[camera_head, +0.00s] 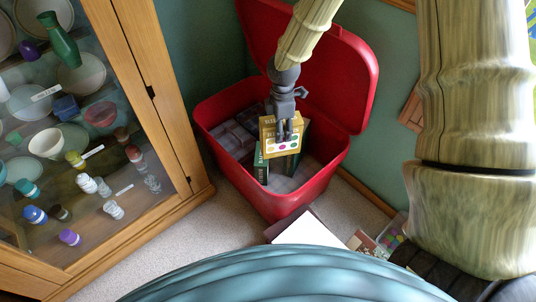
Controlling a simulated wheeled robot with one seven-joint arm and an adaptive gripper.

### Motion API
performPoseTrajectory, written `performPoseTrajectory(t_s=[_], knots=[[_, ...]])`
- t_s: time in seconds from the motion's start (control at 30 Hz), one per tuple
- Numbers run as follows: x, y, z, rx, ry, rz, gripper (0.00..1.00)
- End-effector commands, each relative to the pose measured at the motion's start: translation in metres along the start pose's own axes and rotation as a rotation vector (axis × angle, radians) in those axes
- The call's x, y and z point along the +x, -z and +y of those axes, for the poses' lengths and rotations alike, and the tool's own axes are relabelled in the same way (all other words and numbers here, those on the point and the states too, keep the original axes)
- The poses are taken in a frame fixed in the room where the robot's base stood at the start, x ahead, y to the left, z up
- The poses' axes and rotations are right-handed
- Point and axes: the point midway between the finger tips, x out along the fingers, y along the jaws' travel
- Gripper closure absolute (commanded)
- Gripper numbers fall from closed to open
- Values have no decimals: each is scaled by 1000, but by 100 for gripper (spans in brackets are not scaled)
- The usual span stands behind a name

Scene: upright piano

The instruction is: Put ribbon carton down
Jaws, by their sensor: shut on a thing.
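The ribbon carton appears to be the small tan and white box (269,148) with coloured dots on its face. My gripper (285,132) is shut on it and points down. The carton is over the open red bin (278,205), within its rim as seen from above. I cannot tell whether it touches anything below. A dark green box (261,168) stands inside the bin, just below and left of the carton. My gripper fingers hide part of the carton.
The bin's red lid (352,75) stands raised at the back right. Grey checked fabric (232,138) lies in the bin. A glass-fronted wooden cabinet (160,90) stands close on the left. A white sheet or box (308,232) and a small container (394,236) lie on the floor in front.

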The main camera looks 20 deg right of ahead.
Motion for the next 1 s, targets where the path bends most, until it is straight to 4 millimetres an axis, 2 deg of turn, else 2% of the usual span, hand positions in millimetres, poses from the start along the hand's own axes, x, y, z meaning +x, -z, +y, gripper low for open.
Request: performPoseTrajectory(t_s=[0.13, 0.27, 1.0], knots=[[0, -6, 2, -88, -8, 3, 84], [14, -7, 2, -108, -8, 2, 84], [164, -7, 4, -105, -8, 1, 84]])
